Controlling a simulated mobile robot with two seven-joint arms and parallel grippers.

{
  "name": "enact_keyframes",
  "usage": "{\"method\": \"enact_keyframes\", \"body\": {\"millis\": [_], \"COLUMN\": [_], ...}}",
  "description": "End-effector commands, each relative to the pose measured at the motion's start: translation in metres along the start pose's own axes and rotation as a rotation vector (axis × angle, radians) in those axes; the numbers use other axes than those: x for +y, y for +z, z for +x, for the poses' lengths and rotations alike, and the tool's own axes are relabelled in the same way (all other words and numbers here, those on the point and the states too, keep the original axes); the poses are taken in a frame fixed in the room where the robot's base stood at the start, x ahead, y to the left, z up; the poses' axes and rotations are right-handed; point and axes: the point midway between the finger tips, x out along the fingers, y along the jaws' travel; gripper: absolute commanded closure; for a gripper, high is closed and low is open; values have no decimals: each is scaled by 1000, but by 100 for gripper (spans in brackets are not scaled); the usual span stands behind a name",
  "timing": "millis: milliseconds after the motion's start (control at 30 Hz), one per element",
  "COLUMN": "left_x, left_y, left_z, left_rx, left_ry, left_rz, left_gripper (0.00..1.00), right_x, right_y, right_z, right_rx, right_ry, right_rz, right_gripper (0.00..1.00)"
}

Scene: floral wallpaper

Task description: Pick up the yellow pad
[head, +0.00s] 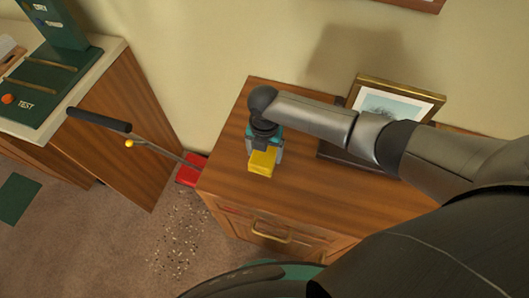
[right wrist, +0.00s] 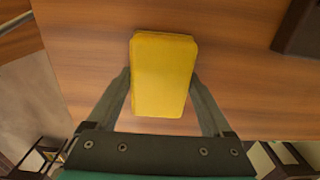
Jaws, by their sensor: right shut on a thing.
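The yellow pad (head: 262,161) is a small flat block above the wooden cabinet's top, near its left end. In the right wrist view the yellow pad (right wrist: 163,72) lies between the two fingers. My right gripper (head: 264,150) reaches down over the cabinet and is shut on the pad, one finger at each side. The right wrist view shows the same gripper (right wrist: 162,90) from behind. I cannot tell whether the pad touches the wood or is lifted a little. My left gripper is not in view.
A framed picture (head: 393,104) stands on the wooden cabinet (head: 310,185), beside my right arm. A long black-handled tool (head: 100,120) with a red end (head: 190,170) leans in the gap at left. A counter with a green panel (head: 50,85) is further left. Debris (head: 180,235) lies on the carpet.

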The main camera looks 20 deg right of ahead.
Motion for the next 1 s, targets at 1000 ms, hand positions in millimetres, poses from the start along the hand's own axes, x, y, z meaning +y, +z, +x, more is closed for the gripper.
{"method": "enact_keyframes", "body": {"millis": [1000], "left_x": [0], "left_y": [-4], "left_z": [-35], "left_rx": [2], "left_ry": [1], "left_rz": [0], "left_gripper": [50], "right_x": [1], "right_y": [1], "right_z": [-190], "right_rx": [-2], "right_ry": [2], "right_rz": [1], "right_gripper": [76]}}
